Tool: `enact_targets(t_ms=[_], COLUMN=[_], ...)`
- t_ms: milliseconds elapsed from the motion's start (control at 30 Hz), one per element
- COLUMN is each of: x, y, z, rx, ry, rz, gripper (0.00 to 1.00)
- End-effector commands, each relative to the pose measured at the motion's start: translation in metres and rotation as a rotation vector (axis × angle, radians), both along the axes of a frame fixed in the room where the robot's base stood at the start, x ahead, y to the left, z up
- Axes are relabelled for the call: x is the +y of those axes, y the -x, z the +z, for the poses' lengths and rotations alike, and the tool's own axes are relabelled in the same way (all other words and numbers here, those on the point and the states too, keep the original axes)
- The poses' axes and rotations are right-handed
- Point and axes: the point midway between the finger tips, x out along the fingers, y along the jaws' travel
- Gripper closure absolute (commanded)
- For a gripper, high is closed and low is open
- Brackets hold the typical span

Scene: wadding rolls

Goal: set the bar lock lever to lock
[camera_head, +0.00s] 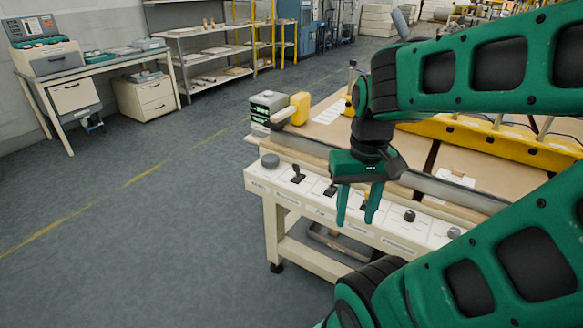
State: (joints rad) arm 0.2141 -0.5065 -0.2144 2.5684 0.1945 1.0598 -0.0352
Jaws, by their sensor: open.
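A white control panel (388,229) runs along the front edge of the machine table. It carries a black lever (298,174), a second black lever (331,189), and a dark control (364,204) partly hidden by my gripper. The labels below them are too small to read, so I cannot tell which is the bar lock lever or how it is set. My gripper (356,221) is open, points down and appears in front of the panel's middle.
A grey round knob (270,160) sits at the panel's left end; a black knob (409,215) and a grey knob (454,232) are to the right. A grey roller bar lies behind the panel. A yellow beam (490,140) crosses the table. The floor at left is clear.

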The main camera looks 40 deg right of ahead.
Motion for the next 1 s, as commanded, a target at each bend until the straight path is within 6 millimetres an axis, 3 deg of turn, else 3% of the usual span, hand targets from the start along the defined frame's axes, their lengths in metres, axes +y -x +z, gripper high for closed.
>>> enact_targets(t_ms=[33, 167, 633, 1000], x=[-0.001, -0.009, -0.028, -0.018], y=[-0.002, -0.019, -0.121, -0.209], z=[0.001, 0.001, -0.004, -0.013], rx=[-0.003, 0.002, 0.09, 0.262], ry=[0.006, 0.034, 0.218, 0.355], rz=[0.022, 0.154, 0.992, 1.681], gripper=[0.72, 1.0, 1.0, 1.0])
